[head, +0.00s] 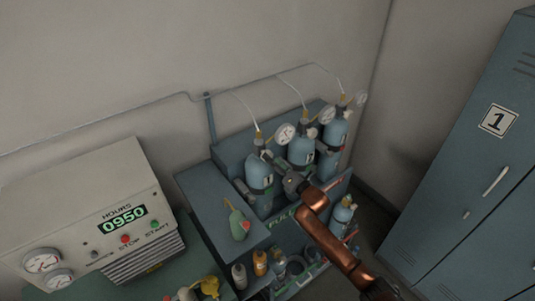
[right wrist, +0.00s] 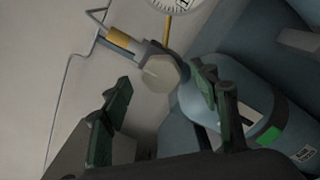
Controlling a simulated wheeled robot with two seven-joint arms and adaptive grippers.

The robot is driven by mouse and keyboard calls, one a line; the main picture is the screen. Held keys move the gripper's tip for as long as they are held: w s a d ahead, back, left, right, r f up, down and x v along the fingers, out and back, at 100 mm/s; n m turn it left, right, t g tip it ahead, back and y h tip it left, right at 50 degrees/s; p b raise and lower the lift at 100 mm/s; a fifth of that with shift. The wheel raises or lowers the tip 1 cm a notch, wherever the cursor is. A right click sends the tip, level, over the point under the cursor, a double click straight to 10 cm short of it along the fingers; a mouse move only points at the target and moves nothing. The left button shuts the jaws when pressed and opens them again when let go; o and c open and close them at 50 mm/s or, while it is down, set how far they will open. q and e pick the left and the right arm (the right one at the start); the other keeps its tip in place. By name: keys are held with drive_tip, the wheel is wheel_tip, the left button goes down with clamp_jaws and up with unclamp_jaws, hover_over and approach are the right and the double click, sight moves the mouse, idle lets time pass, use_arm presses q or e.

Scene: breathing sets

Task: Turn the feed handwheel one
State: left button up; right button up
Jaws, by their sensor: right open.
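Three blue cylinders stand in a rack, the left one (head: 260,180) nearest my right gripper (head: 283,172). In the right wrist view a pale, many-sided handwheel (right wrist: 160,73) sits on the valve at the neck of a blue cylinder (right wrist: 235,98). I cannot read a number on the handwheel. My right gripper is open, its green-padded fingers to either side of the handwheel in that view. Whether they touch it I cannot tell. In the head view the handwheel is too small to make out. My left gripper is not in view.
A console (head: 85,220) reading 0950 stands at the left. Gauges (head: 285,134) and thin hoses rise by the cylinders. A blue locker (head: 470,160) stands at the right.

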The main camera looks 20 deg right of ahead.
drive_tip(key=shift+p+x, duration=0.4)
drive_tip(key=shift+x, duration=1.8)
drive_tip(key=c, duration=1.2)
